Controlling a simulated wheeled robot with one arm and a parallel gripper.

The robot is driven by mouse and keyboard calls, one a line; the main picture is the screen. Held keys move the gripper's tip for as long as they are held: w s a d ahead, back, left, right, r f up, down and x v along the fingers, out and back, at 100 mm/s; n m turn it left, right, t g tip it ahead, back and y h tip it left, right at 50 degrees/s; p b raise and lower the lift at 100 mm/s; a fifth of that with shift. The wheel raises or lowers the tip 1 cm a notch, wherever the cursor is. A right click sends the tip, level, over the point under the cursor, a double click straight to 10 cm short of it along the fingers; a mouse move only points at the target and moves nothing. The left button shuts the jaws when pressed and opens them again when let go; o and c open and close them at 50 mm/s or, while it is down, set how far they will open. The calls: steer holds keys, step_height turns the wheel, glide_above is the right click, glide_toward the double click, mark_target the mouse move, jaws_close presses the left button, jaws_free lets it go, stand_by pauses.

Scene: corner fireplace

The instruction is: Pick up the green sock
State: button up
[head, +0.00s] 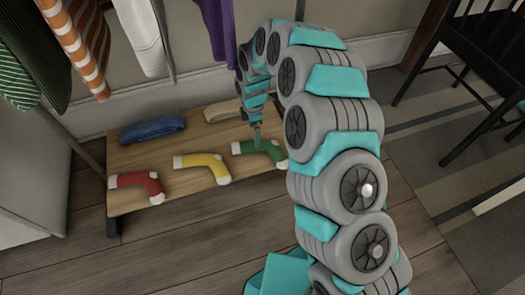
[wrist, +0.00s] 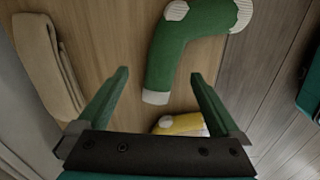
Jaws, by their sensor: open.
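The green sock (head: 264,150) lies flat on the low wooden bench (head: 228,136), at the right of a row of socks. It has pale ends and a bent shape. In the wrist view the green sock (wrist: 180,48) is ahead of the fingertips, with its pale cuff nearest them. My gripper (wrist: 158,75) is open and nothing is between its fingers. In the head view my gripper (head: 257,138) is right above or beside the green sock; the exact height is hard to tell.
A yellow sock (head: 205,165) and a red sock (head: 137,186) lie to the left on the bench. Folded blue cloth (head: 152,128) and beige cloth (head: 222,110) lie behind. Clothes (head: 80,42) hang above. A dark chair (head: 485,45) stands at right.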

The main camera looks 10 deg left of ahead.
mark_target(253, 145)
steer(key=f, duration=0.4)
steer(key=s+f+b, duration=0.1)
steer(key=f, duration=0.1)
steer(key=shift+a+f, duration=0.15)
steer(key=shift+f, duration=0.05)
steer(key=shift+c, duration=0.4)
steer(key=c, duration=1.3)
steer(key=shift+r, duration=0.1)
